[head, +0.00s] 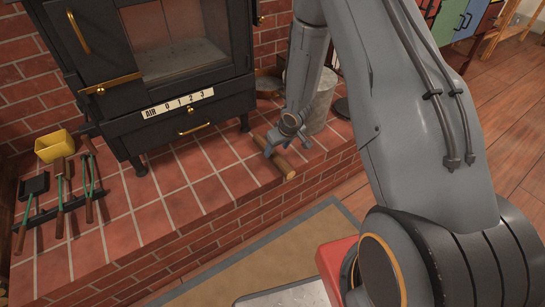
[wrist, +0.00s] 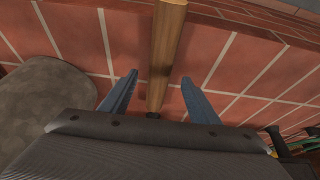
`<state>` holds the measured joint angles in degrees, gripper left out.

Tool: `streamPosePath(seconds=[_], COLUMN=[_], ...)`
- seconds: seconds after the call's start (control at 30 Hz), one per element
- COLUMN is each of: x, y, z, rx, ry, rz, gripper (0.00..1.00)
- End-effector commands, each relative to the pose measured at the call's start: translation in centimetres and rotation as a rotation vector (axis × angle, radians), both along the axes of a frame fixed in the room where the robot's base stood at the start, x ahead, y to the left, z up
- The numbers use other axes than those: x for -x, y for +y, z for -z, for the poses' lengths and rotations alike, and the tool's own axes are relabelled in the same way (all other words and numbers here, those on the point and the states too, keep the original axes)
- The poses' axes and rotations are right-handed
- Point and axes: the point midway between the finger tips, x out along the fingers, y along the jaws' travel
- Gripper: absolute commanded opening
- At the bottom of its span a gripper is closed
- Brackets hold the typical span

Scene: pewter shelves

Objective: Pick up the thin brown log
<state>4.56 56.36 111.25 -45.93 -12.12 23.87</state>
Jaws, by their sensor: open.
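The thin brown log (head: 281,165) lies on the brick hearth in front of the black stove, its pale cut end towards the hearth's front edge. My gripper (head: 286,147) is right at the log and hides part of it in the head view. In the wrist view the log (wrist: 165,48) runs up the picture between the two blue-grey fingers of my gripper (wrist: 160,78). The fingers are apart, with gaps on both sides of the log.
The black stove (head: 190,125) stands behind the log. A grey metal bucket (head: 320,100) is close by on the right; a rounded grey shape (wrist: 45,110) is left in the wrist view. Hearth tools (head: 60,200) and a yellow container (head: 54,146) are at left.

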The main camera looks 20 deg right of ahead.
Motion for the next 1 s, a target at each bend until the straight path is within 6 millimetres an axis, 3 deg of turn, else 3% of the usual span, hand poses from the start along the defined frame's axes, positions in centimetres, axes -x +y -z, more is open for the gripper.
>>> streamPosePath(seconds=[0.5, 0.73, 1.0], x=[-2.3, -2.4, -2.4], y=[0.7, 0.7, 0.7], z=[5.2, 5.3, 5.2], rx=[0.001, 0.001, 0.001], ry=[0.001, 0.0, 0.001], rz=[0.0, 0.0, 0.0], gripper=[0.56, 0.56, 0.12])
